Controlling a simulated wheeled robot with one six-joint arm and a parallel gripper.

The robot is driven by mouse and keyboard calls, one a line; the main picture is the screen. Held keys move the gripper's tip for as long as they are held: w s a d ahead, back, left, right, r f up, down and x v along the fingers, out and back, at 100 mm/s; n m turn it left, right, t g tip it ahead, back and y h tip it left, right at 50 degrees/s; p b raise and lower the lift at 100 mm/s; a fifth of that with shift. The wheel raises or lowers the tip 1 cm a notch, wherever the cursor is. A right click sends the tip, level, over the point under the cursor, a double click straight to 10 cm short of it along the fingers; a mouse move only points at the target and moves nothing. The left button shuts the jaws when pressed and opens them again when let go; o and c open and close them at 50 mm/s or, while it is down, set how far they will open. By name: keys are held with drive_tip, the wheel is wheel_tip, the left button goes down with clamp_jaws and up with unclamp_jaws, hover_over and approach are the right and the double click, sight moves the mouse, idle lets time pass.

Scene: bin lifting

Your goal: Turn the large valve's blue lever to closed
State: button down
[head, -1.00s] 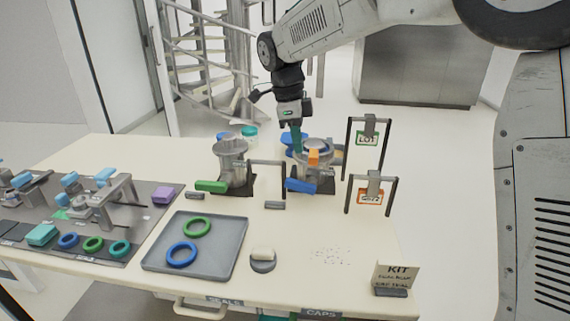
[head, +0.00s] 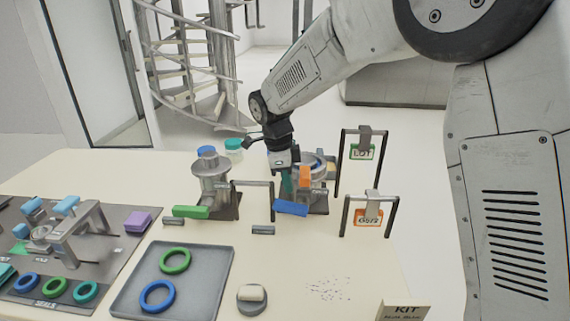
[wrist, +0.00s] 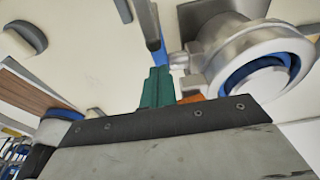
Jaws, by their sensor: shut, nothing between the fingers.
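The large valve (head: 313,192) is a metal body with a blue ring inside its open top, standing on a dark base at the back of the table. Its blue lever (head: 290,208) sticks out low at the front left side. My gripper (head: 287,188) has teal fingers pointing down, shut and empty, beside the valve's left side, just above and behind the lever.
An orange part (head: 305,176) sits on the valve's front. Tag stands (head: 367,215) are at the right. A grey tray (head: 205,290) with rings lies in front.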

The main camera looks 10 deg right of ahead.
sight(282, 201)
drive_tip(key=shift+a+f, duration=0.25)
drive_tip(key=shift+f, duration=0.5)
drive_tip(key=shift+a+f, duration=0.2)
drive_tip(key=shift+f, duration=0.55)
drive_tip(key=shift+w+a+f, duration=0.15)
drive_tip(key=shift+a+f, duration=0.4)
drive_tip(key=shift+f, duration=0.05)
drive_tip(key=shift+r, duration=0.1)
